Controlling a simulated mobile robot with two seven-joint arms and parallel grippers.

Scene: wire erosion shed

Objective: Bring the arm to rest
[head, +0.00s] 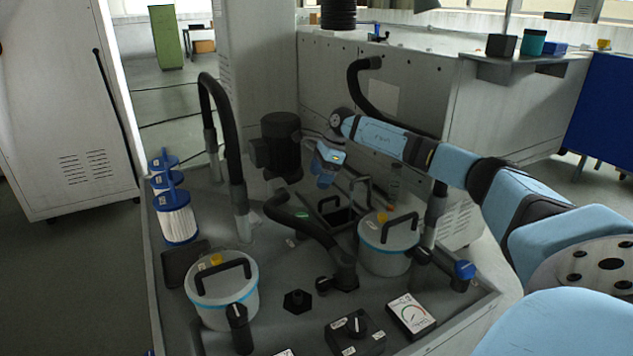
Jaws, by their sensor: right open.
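My right arm comes in from the right. Its blue gripper (324,176) is over the middle of the grey tray (268,262), between the dark pump motor (281,143) and the right-hand filter canister (389,244). The fingers point down and are open. I see nothing between them, and they look apart from the things below. My left gripper is not in view.
A second lidded canister (222,289) stands front left, with white-and-blue filter cartridges (175,214) behind it. A black curved hose (222,125) rises at the left. A machine cabinet (433,90) stands behind.

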